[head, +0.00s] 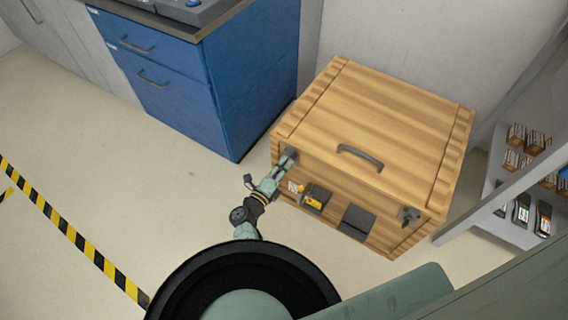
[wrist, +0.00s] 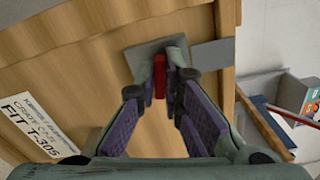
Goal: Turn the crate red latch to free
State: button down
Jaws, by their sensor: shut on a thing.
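The wooden crate (head: 385,120) stands closed on the floor, with a dark handle (head: 360,157) on its lid. The red latch (wrist: 160,77) sits on a grey plate (wrist: 141,52) on the crate's front, near the left end in the head view. My gripper (head: 289,156) reaches that front left part. In the wrist view my gripper (wrist: 161,70) has its fingertips closed on the red latch, one on each side. The fingers hide part of the latch, and I cannot tell exactly how far it is turned.
Another grey latch (head: 408,215) is at the crate's front right. A white label (wrist: 42,128) is on the front. A blue cabinet (head: 215,85) stands to the left and a shelf with small boxes (head: 520,190) to the right. The floor at left is clear.

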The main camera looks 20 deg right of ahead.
jog(key=shift+n, duration=0.7)
jog(key=c, duration=1.7)
grip_release()
jog(key=shift+s+a, duration=0.1)
jog(key=v, duration=1.1)
jog(key=shift+s+a, duration=0.25)
jog(key=shift+a, duration=0.05)
